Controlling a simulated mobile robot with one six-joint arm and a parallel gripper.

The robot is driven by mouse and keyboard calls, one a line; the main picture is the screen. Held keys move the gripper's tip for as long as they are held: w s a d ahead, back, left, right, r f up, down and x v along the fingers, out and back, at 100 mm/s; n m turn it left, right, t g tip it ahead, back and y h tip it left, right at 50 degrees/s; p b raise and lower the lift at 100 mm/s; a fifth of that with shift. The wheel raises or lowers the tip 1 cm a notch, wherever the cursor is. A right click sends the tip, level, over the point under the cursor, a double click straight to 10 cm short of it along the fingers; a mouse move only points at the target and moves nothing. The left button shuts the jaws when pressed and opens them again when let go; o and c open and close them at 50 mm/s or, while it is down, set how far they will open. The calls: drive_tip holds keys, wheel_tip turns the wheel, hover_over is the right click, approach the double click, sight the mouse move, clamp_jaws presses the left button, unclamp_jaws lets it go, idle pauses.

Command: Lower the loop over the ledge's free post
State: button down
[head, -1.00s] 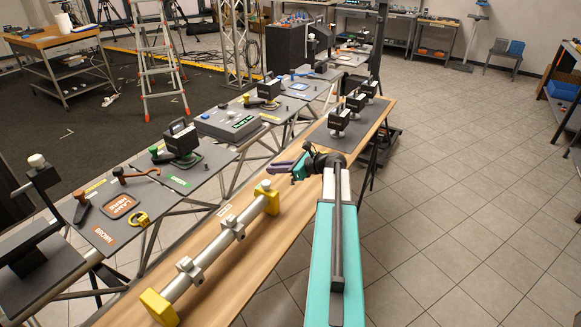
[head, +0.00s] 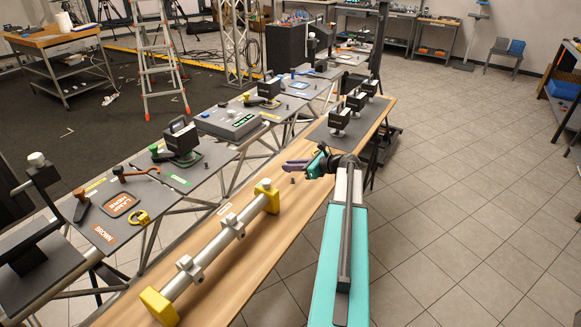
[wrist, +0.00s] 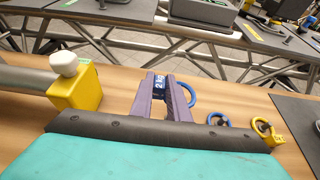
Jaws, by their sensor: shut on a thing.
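My gripper (wrist: 161,86) has purple fingers shut on a blue tag (wrist: 159,84) with printed marks. A blue loop (wrist: 193,94) shows just right of the fingers, apparently part of the held piece. In the head view my gripper (head: 298,165) is over the wooden ledge (head: 255,255). A small dark post (head: 292,181) stands on the ledge just below the fingers. To the right in the wrist view, another blue loop (wrist: 212,117) and a yellow-tagged loop (wrist: 274,139) lie close to the ledge.
A grey bar (head: 207,254) with yellow end blocks (head: 268,194) lies along the ledge, left of my gripper. Black boxes on grey knobs (head: 339,120) stand on a dark mat farther back. Panel tables (head: 125,207) line the left.

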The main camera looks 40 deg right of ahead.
drive_tip(key=b, duration=0.3)
hover_over(292, 188)
drive_tip(key=shift+a+f, duration=0.2)
drive_tip(key=shift+f, duration=2.35)
drive_tip(key=shift+f+b, duration=0.5)
drive_tip(key=shift+f, duration=0.95)
drive_tip(key=shift+f+p, duration=0.15)
drive_tip(key=shift+p, duration=0.15)
drive_tip(key=c, duration=1.6)
unclamp_jaws()
drive_tip(key=shift+d, duration=0.1)
drive_tip(key=shift+s+d+r, duration=0.2)
drive_tip(key=shift+s, duration=0.3)
drive_tip(key=b+v, duration=0.2)
drive_tip(key=v, duration=1)
drive_tip(key=shift+s+r, duration=0.2)
drive_tip(key=shift+s, duration=0.15)
